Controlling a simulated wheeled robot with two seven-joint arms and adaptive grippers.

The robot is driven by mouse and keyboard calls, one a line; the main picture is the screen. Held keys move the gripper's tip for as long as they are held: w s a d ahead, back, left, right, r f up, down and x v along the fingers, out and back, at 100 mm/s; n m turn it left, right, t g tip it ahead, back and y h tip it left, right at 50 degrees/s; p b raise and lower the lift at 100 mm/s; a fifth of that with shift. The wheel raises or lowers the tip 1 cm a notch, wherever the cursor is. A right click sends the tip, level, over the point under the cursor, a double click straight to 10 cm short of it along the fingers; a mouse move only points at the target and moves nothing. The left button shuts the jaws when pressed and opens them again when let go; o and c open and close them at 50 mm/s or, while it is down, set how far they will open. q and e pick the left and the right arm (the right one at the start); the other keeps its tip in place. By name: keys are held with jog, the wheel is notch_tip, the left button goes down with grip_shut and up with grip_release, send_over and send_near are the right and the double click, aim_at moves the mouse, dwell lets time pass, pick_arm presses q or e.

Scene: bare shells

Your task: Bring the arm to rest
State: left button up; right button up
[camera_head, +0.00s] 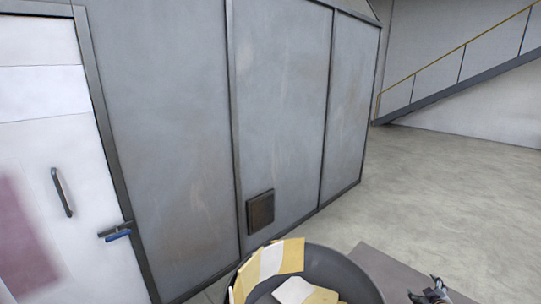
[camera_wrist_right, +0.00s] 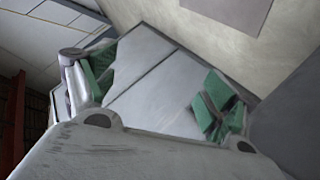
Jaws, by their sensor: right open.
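My right gripper (camera_head: 430,292) shows at the bottom right edge of the head view, only in part. In the right wrist view its two fingers (camera_wrist_right: 153,88) stand apart with green pads, and nothing is seen between them. My left gripper is not in view.
A dark round container (camera_head: 345,268) with yellow and white pieces stands at the bottom of the head view. A grey flat surface (camera_head: 368,256) is right of it. A grey panelled wall (camera_head: 180,130) and white door (camera_head: 50,130) fill the left. Open floor (camera_head: 440,190) lies right.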

jog(key=s+a+f+g+y, duration=0.1)
jog(key=s+a+f+g, duration=0.1)
jog(key=s+a+f, duration=0.55)
jog(key=s+a+f+m+g, duration=0.1)
jog(key=s+a+f+g, duration=0.1)
jog(key=s+f, duration=0.95)
jog(key=s+a+f+g+y, duration=0.15)
jog(key=s+a+f, duration=0.4)
jog(key=f, duration=0.75)
jog(key=s+a+f+g, duration=0.2)
jog(key=s+a+f, duration=0.2)
jog(key=s, duration=0.6)
jog(key=s+a+f+g+y, duration=0.1)
jog(key=s+a+f, duration=0.3)
jog(key=s+a, duration=0.5)
jog(key=s+a+f+m+g, duration=0.1)
jog(key=s+a+f+g, duration=0.2)
jog(key=s, duration=1)
jog(key=a+f, duration=0.1)
jog(key=a, duration=0.2)
jog(key=shift+a+f, duration=0.25)
jog(key=shift+f, duration=0.1)
jog(key=shift+f+y, duration=0.15)
jog(key=shift+y, duration=0.1)
